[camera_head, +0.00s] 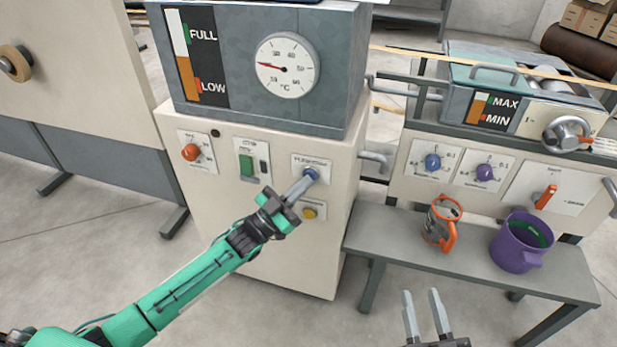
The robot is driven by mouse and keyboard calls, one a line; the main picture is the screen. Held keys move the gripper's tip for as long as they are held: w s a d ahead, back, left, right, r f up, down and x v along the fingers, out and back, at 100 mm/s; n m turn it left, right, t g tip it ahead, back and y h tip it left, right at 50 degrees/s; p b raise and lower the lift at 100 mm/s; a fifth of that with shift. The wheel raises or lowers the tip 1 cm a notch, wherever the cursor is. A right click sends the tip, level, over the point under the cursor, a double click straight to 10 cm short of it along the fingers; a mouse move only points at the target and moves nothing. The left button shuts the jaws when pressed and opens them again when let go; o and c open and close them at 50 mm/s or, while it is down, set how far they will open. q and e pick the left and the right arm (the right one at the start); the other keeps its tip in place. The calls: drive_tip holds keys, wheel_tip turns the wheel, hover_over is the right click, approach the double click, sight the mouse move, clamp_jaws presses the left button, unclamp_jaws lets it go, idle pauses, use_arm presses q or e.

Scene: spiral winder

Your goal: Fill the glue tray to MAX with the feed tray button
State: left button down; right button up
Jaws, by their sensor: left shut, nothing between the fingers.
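The blue button (311,174) is on a labelled plate on the front of the cream cabinet; the small label is too blurred to read surely. My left gripper (305,180) is shut and empty, its fingertips at the blue button, partly covering it; I cannot tell whether it is pressed in. The glue tray (460,76) is on the machine at the right. Its MAX/MIN gauge (478,109) shows an orange column with a pale part above, the level between the marks. My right gripper (422,308) is open and empty at the bottom, in front of the bench.
The cabinet also has a yellow button (309,213), a green switch (246,166) and a red knob (191,152). A FULL/LOW gauge (188,63) and a dial (287,66) sit above. A bench (385,237) holds an orange-handled can (440,221) and a purple mug (519,245).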

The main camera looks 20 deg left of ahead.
use_arm(q)
drive_tip(key=shift+s+p, duration=0.5)
drive_tip(key=shift+s, duration=0.3)
drive_tip(key=s+p, duration=0.2)
drive_tip(key=s, duration=0.3)
drive_tip(key=shift+a+p, duration=0.1)
drive_tip(key=shift+p, duration=0.25)
idle(0.8)
